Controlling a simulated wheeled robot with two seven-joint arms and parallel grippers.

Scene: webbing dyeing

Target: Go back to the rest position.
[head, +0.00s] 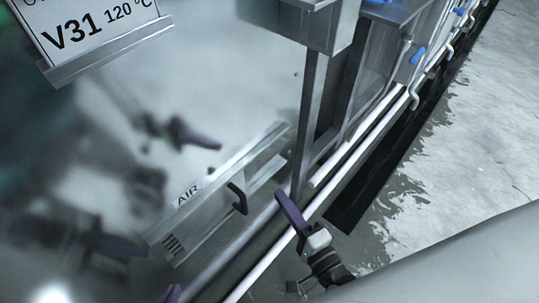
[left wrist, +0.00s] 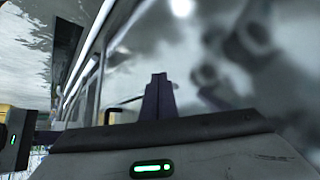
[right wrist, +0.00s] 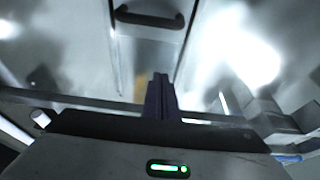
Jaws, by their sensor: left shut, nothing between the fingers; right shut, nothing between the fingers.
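My right gripper (head: 281,196) is in the lower middle of the head view, with dark purple fingers closed together and empty, in front of the shiny metal panel. Its closed fingertips also show in the right wrist view (right wrist: 160,78), with a dark handle beyond them. Only a purple tip of my left gripper (head: 173,293) shows at the bottom edge of the head view. In the left wrist view its fingers (left wrist: 159,80) are together with nothing between them.
The polished metal panel (head: 235,85) mirrors my arms in blurred dark shapes. A drawer-like unit labelled AIR (head: 208,202) has a black handle (head: 237,198). A sign (head: 90,35) reads V31 120 °C. White pipes (head: 345,148) run along the machine. Wet floor (head: 455,150) lies open at right.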

